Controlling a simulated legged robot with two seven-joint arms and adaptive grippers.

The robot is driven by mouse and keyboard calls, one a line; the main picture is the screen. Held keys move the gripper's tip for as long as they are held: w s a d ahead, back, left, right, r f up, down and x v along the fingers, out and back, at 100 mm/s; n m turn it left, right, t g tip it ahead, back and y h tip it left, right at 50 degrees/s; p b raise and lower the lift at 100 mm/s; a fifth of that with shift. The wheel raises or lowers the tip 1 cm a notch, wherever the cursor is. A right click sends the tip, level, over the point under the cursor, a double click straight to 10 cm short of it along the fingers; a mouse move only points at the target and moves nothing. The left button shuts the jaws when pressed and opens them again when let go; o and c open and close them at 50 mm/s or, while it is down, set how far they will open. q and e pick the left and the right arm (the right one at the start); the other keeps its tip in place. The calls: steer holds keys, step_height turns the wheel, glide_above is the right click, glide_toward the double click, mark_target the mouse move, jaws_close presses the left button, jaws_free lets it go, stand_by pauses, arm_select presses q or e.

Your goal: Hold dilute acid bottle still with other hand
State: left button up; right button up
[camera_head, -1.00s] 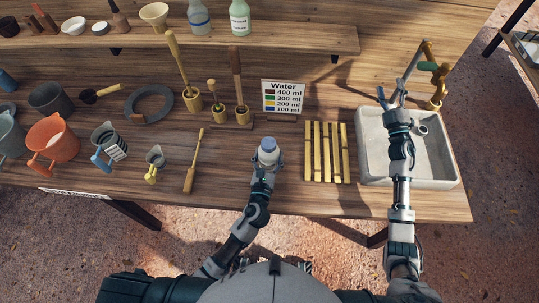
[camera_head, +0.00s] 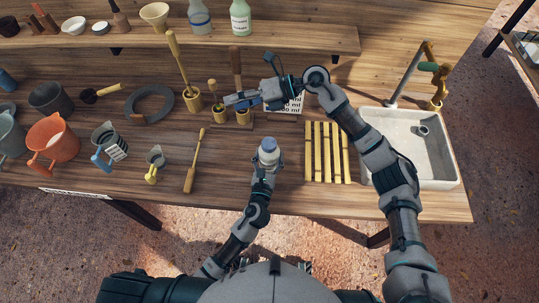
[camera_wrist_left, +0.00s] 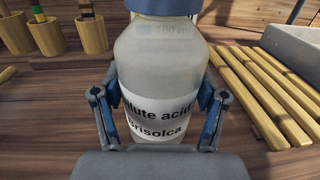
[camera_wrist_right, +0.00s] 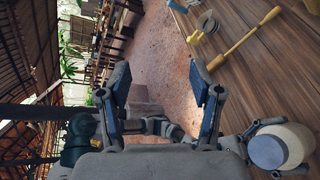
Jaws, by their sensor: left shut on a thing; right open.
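The dilute acid bottle (camera_head: 268,152) stands upright on the table near its front edge, pale with a blue-grey cap. My left gripper (camera_head: 265,165) is shut around its body from the front. In the left wrist view the bottle (camera_wrist_left: 162,70) shows its "dilute acid" label between both fingers. My right gripper (camera_head: 235,100) is open and empty, above the table behind the bottle, in front of the wooden cups. In the right wrist view its fingers (camera_wrist_right: 163,100) are spread with nothing between them, and the bottle (camera_wrist_right: 280,147) is at the lower right.
Several yellow strips (camera_head: 327,152) lie right of the bottle, then a white sink (camera_head: 440,170) with a tap. The water sign (camera_head: 292,105) is partly hidden by my right arm.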

step_height(320, 180, down, 3)
steer(key=s+n+h, duration=0.2)
steer(key=s+h, duration=0.1)
steer(key=h, duration=0.1)
arm_select(q)
steer(key=shift+a, duration=0.1)
arm_select(e)
steer(key=n+t+h, duration=0.1)
steer(key=t+h, duration=0.2)
steer(key=h, duration=0.7)
glide_above(269, 143)
steer(key=f, duration=0.5)
steer(key=shift+a, duration=0.25)
steer(key=shift+w+d+f, duration=0.1)
steer(key=shift+d+f, duration=0.05)
steer(key=shift+d, duration=0.05)
steer(key=shift+f, duration=3.8)
steer(key=shift+c, duration=0.2)
